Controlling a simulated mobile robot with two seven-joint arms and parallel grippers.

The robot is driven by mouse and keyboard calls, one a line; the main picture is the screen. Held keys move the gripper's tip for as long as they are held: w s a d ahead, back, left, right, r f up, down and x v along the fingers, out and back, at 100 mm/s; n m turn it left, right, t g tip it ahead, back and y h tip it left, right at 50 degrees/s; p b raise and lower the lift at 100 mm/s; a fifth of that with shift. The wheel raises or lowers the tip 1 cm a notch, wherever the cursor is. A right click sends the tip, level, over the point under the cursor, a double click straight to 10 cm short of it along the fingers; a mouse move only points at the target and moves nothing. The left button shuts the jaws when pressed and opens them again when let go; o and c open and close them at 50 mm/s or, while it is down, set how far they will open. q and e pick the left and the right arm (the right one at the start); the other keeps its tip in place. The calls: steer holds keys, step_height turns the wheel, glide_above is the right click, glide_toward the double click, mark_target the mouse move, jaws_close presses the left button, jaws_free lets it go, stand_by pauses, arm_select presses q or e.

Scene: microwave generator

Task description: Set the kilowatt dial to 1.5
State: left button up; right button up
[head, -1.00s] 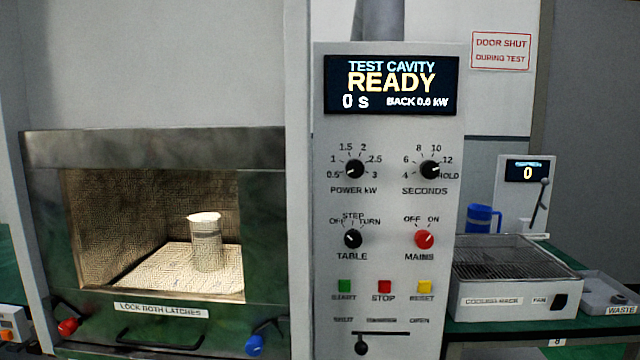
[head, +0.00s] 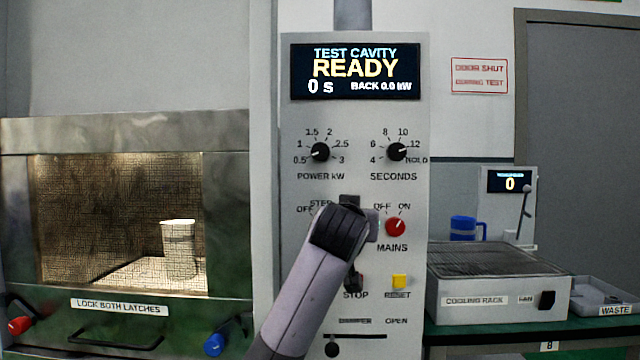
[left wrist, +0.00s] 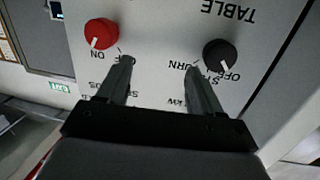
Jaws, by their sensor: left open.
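The POWER kW dial (head: 320,152) is a black knob in the upper left of the control panel in the head view, with marks from 0.5 to 3 around it. Its white pointer looks to be toward the lower left, near 0.5, but is small. My left gripper (head: 350,212) is in front of the panel, below this dial, and covers much of the TABLE knob. In the left wrist view, which is upside down, my left gripper (left wrist: 158,75) is open with nothing between its fingers. The POWER dial is not visible there. My right gripper is not in view.
The SECONDS dial (head: 397,152) is right of the POWER dial. The red MAINS knob (head: 396,227) is close right of my gripper; the TABLE knob (left wrist: 220,54) shows in the wrist view. A display (head: 358,72) above reads READY, 0 s.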

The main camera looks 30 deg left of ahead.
mark_target(320, 152)
arm_select(q)
steer(key=s+a+r+n+y+b, duration=0.1)
steer(key=s+a+r+n+y, duration=0.15)
steer(key=r, duration=0.35)
steer(key=s+a+r+n+y+b, duration=0.1)
steer(key=s+r+n+b, duration=0.1)
steer(key=s+r, duration=0.35)
steer(key=x, duration=0.2)
steer(key=p+x, duration=0.1)
steer(key=x, duration=0.1)
steer(key=r+x, duration=0.1)
steer(key=x, duration=0.2)
steer(key=shift+w+d, duration=0.3)
steer(key=shift+w, duration=0.05)
steer(key=shift+w+a, duration=0.25)
steer(key=shift+w, duration=0.25)
steer(key=shift+f+m, duration=0.1)
steer(key=shift+m, duration=0.15)
steer(key=c, duration=1.1)
